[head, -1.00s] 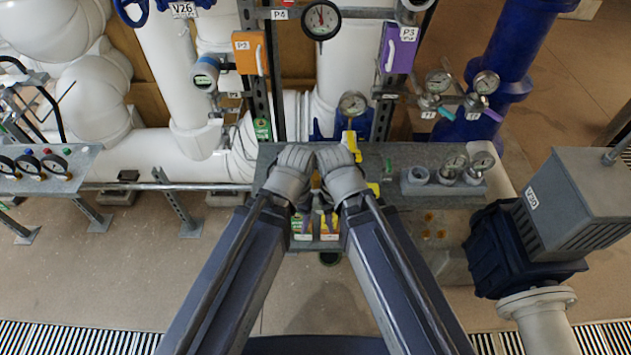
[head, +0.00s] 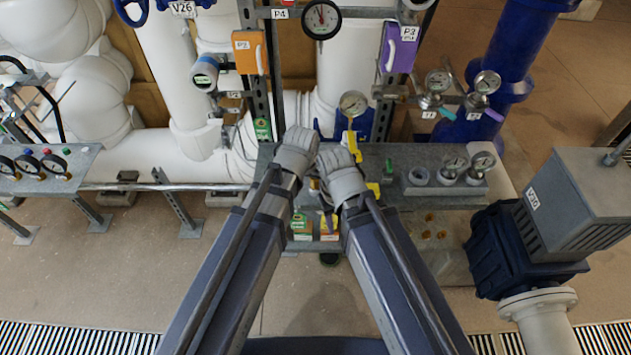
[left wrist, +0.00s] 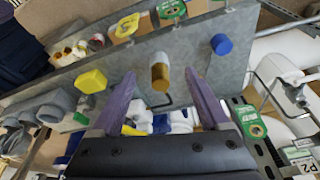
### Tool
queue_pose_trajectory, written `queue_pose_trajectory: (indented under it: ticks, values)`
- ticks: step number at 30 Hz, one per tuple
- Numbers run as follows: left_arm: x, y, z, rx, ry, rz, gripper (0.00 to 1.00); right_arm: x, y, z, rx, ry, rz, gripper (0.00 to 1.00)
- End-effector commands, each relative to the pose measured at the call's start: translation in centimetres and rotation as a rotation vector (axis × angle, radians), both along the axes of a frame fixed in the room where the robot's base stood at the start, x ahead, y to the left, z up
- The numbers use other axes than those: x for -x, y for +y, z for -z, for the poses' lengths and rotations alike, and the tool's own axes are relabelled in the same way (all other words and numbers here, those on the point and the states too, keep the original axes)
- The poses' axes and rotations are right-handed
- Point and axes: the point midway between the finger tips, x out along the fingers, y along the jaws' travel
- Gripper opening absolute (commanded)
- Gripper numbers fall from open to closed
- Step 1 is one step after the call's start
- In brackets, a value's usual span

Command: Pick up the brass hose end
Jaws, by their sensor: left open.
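The brass hose end (left wrist: 160,77) shows in the left wrist view as a short cylinder, gold on one half and pale on the other. It rests on the grey metal bench top (left wrist: 145,50). My left gripper (left wrist: 160,73) is open, with its two purple fingers on either side of the hose end and a gap to each. Nothing is held in it. In the head view my left wrist (head: 296,152) hangs over the bench and hides its fingers. My right wrist (head: 341,178) is close beside it, and its jaws cannot be made out clearly.
A yellow block (left wrist: 90,81) and a blue cylinder (left wrist: 221,44) stand on the bench on either side of the hose end. Cartons (head: 302,227) sit at the near edge. Gauges (head: 482,161) stand at the right.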

Motion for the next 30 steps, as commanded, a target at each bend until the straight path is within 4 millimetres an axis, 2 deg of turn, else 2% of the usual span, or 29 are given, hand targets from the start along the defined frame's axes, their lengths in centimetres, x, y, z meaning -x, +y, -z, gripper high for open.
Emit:
queue_pose_trajectory:
  ticks: [1,5,10,18,25,30]
  values:
    - [-1.8,-0.5,-0.1,0.020,-0.036,-0.009,0.79,0.0,0.0,0.1,0.000,0.000,0.000,0.50]
    - [-3.4,-0.9,-0.6,0.047,-0.086,-0.020,0.79,0.0,0.0,0.1,0.000,0.000,0.000,0.50]
    - [-3.5,-1.0,-0.1,0.048,-0.089,-0.021,0.79,0.0,0.0,0.6,0.000,0.000,0.000,0.50]
    - [-4.3,-1.2,2.0,0.047,-0.087,-0.020,0.79,0.0,0.0,2.7,0.000,0.000,0.001,0.50]
    - [-4.4,-1.2,2.2,0.047,-0.087,-0.020,0.79,0.0,0.0,2.9,0.000,0.000,0.001,0.50]
    - [-5.0,-1.3,3.7,0.047,-0.086,-0.020,0.79,0.0,0.0,4.4,0.000,0.000,0.001,0.50]
